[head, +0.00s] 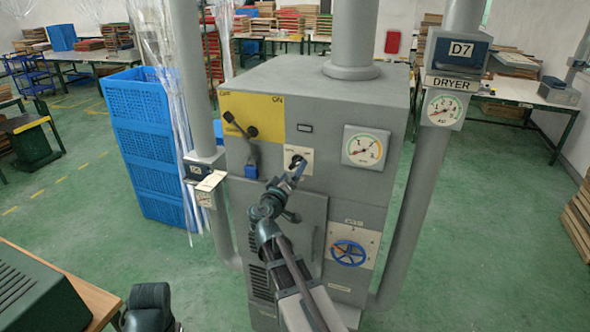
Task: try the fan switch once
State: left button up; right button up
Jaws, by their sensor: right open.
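A grey dryer cabinet (330,100) stands in front of me in the head view. A small pale plate with a dark switch (297,158) is on its front, left of a round gauge; I cannot read a fan label on it. My right gripper (297,170) is open, with its fingertips right at this plate and partly covering it; I cannot tell whether they touch the switch. My left gripper does not show.
The cabinet also carries a gauge (366,148) and a blue handwheel (348,253) marked GAS. Grey pipes flank it, the right one with a DRYER sign (452,83) and gauge. Blue crates (145,140) stand at left.

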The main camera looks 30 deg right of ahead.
jog(key=v, duration=1)
jog(key=shift+s+a, duration=0.25)
jog(key=shift+s, duration=0.05)
jog(key=s+a+f+g+y+b, duration=0.25)
jog(key=a+f, duration=0.25)
jog(key=f, duration=0.4)
jog(key=s+a+f+g+y+b, duration=0.1)
jog(key=s+a+f+g+y, duration=0.3)
jog(key=f, duration=0.5)
jog(key=s+a+f+n+g+y+b, duration=0.1)
jog(key=s+a+f+y, duration=0.1)
jog(key=a, duration=0.4)
jog(key=s+a+f+n+g+y, duration=0.2)
jog(key=s+a+f, duration=0.2)
jog(key=s+a, duration=0.1)
jog(key=s+a+f+n+g+y+b, duration=0.1)
jog(key=s+a+f+g+y, duration=0.1)
jog(key=s+a+f, duration=0.2)
jog(key=a, duration=0.2)
jog(key=shift+s+a+n+b, duration=0.2)
jog(key=shift+a+n+b, duration=0.1)
jog(key=shift+n, duration=0.1)
jog(key=shift+d+r, duration=0.1)
